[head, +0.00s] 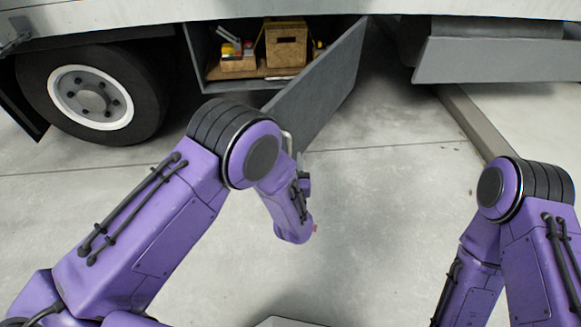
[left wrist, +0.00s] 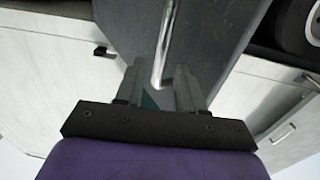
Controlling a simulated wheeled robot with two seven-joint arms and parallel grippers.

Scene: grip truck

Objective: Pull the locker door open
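The grey locker door (head: 325,85) under the truck body stands swung open at an angle, hinged at the locker's right side. A pale metal handle (head: 288,142) is on its outer face near the free lower end, partly hidden by my left arm. The left wrist view shows the door (left wrist: 205,35) and the bar handle (left wrist: 166,40). My left gripper (head: 304,184) is at the handle. In the left wrist view its two fingers (left wrist: 158,75) are apart, with the handle's end between them and a gap visible. My right gripper is out of view; only the right arm shows.
A truck wheel (head: 92,97) is at left. A kerb (head: 478,125) runs at right. The concrete floor before the door is clear.

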